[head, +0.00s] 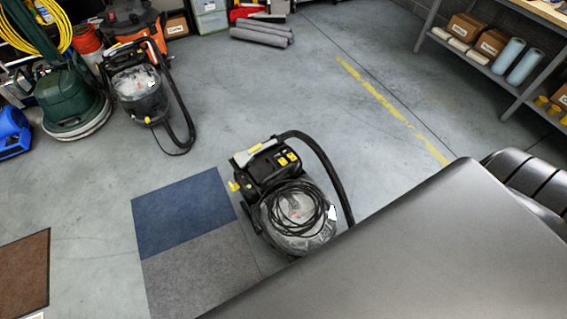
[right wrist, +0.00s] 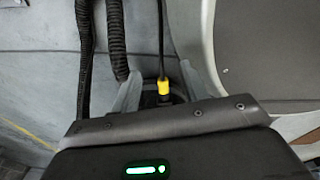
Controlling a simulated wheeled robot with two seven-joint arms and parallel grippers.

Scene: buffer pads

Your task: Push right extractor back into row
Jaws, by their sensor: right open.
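A black and grey extractor (head: 292,205) with yellow knobs, a coiled cord on its clear tank and a black hose stands out on the open floor, beside the mats. A second, similar extractor (head: 138,92) stands further back at the left, among other machines. My right gripper (right wrist: 160,84) is open in the right wrist view, low in the picture. My left gripper is not in view.
A blue mat (head: 182,210) and a grey mat (head: 200,275) lie left of the nearer extractor. A green floor machine (head: 72,98) and a blue blower (head: 12,132) stand at the left. A shelf (head: 500,78) is at the right. My arm covers the lower right.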

